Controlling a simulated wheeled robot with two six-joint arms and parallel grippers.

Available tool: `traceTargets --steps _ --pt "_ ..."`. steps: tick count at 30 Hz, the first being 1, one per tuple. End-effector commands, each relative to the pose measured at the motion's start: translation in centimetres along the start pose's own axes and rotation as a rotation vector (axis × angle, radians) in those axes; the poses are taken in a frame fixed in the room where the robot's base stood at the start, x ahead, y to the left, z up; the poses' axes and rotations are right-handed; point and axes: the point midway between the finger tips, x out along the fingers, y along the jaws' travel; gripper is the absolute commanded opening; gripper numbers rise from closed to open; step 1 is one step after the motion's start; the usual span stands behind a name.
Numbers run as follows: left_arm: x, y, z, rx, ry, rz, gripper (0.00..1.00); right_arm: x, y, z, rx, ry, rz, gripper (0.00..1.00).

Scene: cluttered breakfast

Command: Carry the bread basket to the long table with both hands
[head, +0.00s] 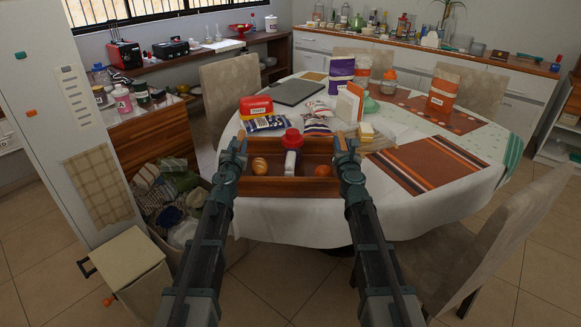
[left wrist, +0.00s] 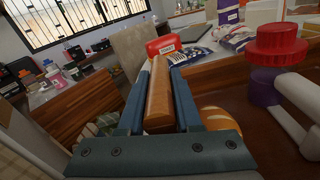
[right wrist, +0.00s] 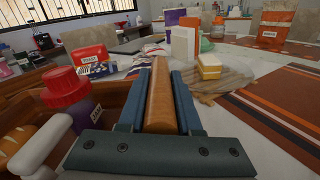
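The bread basket is a brown wooden tray (head: 290,187) in the middle of the head view, between my two grippers. My right gripper (head: 344,146) is shut on the right side wall, seen in the right wrist view (right wrist: 160,95). I cannot tell whether the basket touches the table beneath.
A round table with a white cloth (head: 440,205) lies under and beyond the basket, crowded with a red box (head: 256,106), a laptop (head: 298,92), canisters and striped mats (head: 430,165). A chair (head: 490,245) stands right; a crate of cloths (head: 170,200) and bin (head: 130,262) stand left.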

Motion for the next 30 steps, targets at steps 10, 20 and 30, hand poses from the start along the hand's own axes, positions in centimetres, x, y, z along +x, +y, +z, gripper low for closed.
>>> traceTargets --steps 10,20,30 --pt "-0.01 0.00 0.00 0.000 0.000 0.000 0.00 -0.01 0.01 0.00 0.000 0.000 0.000 0.00" --pt "-0.01 -0.01 0.00 0.000 0.000 0.000 0.00 -0.01 0.01 0.00 0.000 0.000 0.000 0.00" --pt "-0.02 -0.02 0.00 0.000 0.000 0.000 0.00 -0.01 0.01 -0.01 0.000 0.000 0.000 0.00"
